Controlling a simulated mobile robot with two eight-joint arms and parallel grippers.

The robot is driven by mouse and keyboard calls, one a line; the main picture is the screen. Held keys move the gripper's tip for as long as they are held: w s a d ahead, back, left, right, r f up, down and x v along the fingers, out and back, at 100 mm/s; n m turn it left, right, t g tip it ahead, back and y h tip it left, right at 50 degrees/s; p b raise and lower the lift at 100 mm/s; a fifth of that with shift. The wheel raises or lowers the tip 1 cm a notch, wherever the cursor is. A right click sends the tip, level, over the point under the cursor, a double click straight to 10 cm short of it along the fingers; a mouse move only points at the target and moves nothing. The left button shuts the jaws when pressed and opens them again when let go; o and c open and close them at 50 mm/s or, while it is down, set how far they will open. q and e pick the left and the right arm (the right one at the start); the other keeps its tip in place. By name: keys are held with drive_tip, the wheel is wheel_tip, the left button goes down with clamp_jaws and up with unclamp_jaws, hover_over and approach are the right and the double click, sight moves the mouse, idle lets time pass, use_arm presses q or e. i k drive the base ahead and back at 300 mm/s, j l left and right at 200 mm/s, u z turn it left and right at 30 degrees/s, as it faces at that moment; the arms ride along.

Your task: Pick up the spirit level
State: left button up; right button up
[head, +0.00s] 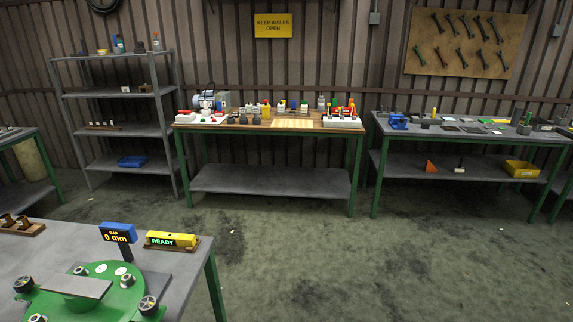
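A yellow bar (184,238) with a dark face reading "READY" lies on a brown wooden base on the near-left table. It looks like the spirit level, though I cannot be sure at this size. Beside it on the left stands a blue display (118,233) reading "GAP 0 mm" on a dark post. A green round fixture (125,288) with several knobs and a flat grey bar (78,288) across it is in front. Neither of my grippers shows in the head view.
The near-left table (50,246) has a wooden rack (24,229) at its left edge. A workbench (270,128) with many small items stands mid-back, a metal shelf (115,92) back left, another bench (465,136) at right. The floor between is mostly clear.

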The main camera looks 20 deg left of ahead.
sight(162, 238)
drive_tip(key=i+u, duration=0.1)
drive_tip(key=u, duration=0.3)
drive_tip(key=i+l+u, duration=0.1)
drive_tip(key=u, duration=0.3)
drive_tip(key=i+l+u, duration=0.1)
drive_tip(key=u, duration=0.3)
drive_tip(key=l+u, duration=0.35)
drive_tip(key=i+l+u, duration=0.15)
drive_tip(key=u, duration=0.3)
drive_tip(key=i+l+u, duration=0.1)
drive_tip(key=u, duration=0.4)
drive_tip(key=l+u, duration=0.45)
drive_tip(key=i+l+u, duration=0.55)
drive_tip(key=i+j, duration=0.1)
